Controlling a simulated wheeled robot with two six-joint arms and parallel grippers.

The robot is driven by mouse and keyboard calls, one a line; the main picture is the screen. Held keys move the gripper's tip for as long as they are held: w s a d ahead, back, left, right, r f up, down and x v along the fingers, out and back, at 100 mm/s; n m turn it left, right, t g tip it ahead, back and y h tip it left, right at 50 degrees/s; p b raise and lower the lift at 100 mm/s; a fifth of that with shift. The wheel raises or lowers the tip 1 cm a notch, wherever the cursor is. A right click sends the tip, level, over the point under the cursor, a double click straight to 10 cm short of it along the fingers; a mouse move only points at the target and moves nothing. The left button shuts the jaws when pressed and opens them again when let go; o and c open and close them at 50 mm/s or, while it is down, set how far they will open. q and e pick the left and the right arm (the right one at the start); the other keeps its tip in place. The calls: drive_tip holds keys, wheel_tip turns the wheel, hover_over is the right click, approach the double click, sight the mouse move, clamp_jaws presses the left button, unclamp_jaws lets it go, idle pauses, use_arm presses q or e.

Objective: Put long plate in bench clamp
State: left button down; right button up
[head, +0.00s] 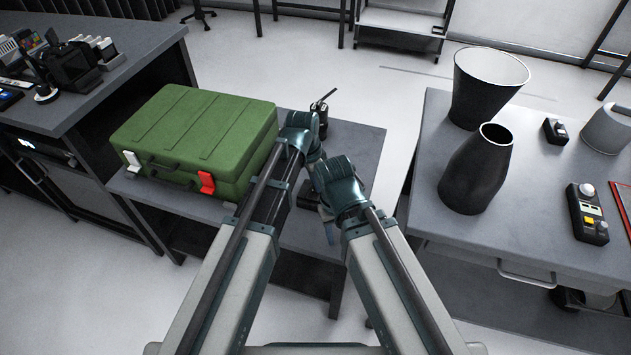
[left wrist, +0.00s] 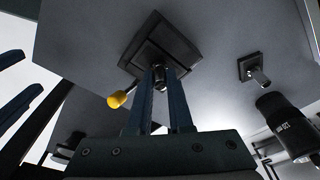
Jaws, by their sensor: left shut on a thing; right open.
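My left gripper (head: 312,145) is over the small grey table, right of the green case; its fingers are hidden there by my wrist. In the left wrist view its fingers (left wrist: 163,75) are close together, shut on a small metal part (left wrist: 160,66) at a dark square mount (left wrist: 152,42). A yellow knob (left wrist: 117,99) sticks out beside that part. I cannot tell whether this mount is the bench clamp. My right gripper (head: 328,225) is open, lower and pointing down at the table's near right part. I cannot make out the long plate in either view.
The green case (head: 200,135) fills the left of the small table (head: 362,140). A black device (head: 323,108) stands behind my left gripper. A smaller mount with a pin (left wrist: 254,70) and a black cylinder (left wrist: 287,122) are nearby. The right bench (head: 450,225) holds dark vessels (head: 476,172).

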sight(309, 193)
use_arm(q)
drive_tip(key=c, duration=0.7)
unclamp_jaws()
drive_tip(key=shift+c, duration=0.2)
wheel_tip(309, 193, up, 14)
drive_tip(key=a+p, duration=0.1)
drive_tip(key=p, duration=1.2)
drive_tip(key=shift+s+a+f+p, duration=0.2)
drive_tip(key=shift+s+a+p, duration=0.15)
drive_tip(key=shift+s+a, duration=0.1)
use_arm(e)
wheel_tip(309, 193, up, 14)
drive_tip(key=shift+f, duration=0.2)
use_arm(q)
drive_tip(key=s+a+r+n+y+p, duration=0.1)
drive_tip(key=s+n, duration=0.3)
drive_tip(key=s, duration=0.4)
drive_tip(key=s+a+r+n+g+y+p, duration=0.1)
drive_tip(key=s+a+r+n+y+p, duration=0.1)
drive_tip(key=s, duration=0.5)
drive_tip(key=shift+s+a+r+n+p, duration=0.35)
drive_tip(key=shift+a+r+n+p, duration=0.3)
drive_tip(key=shift+n, duration=0.75)
use_arm(e)
drive_tip(key=shift+r, duration=2.2)
